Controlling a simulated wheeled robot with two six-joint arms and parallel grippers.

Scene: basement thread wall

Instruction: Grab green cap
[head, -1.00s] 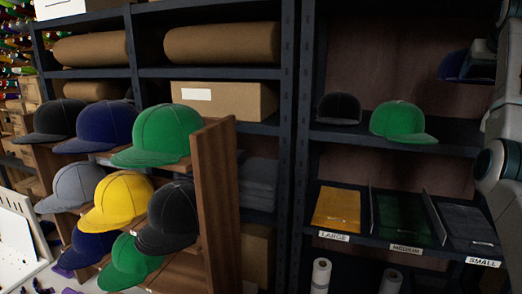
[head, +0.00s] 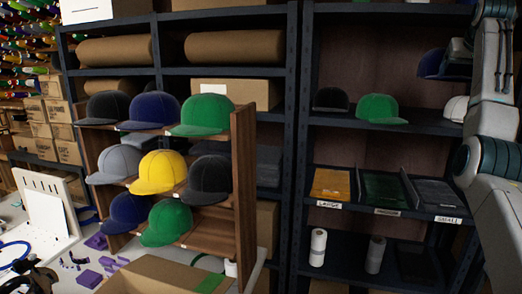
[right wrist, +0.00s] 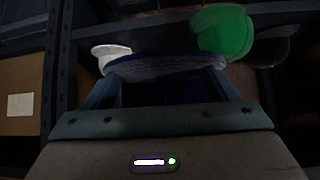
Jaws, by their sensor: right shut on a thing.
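A green cap (head: 377,109) sits on the right shelf, beside a black cap (head: 331,99); the green cap also shows in the right wrist view (right wrist: 222,32). Two more green caps sit on the wooden rack, one at top right (head: 205,115) and one on the bottom row (head: 167,222). My right gripper (right wrist: 160,88) is shut on a dark blue cap (head: 440,64), held above the shelf and to the right of the green cap. The blue cap also spans the fingers in the right wrist view (right wrist: 165,65). My left gripper is not in view.
A white cap (head: 457,108) sits at the right of the shelf, partly behind my arm. The wooden rack (head: 243,190) holds several other caps. A metal post (head: 297,130) stands between the shelf bays. Labelled bins (head: 384,190) lie below. An open cardboard box (head: 165,275) is in front.

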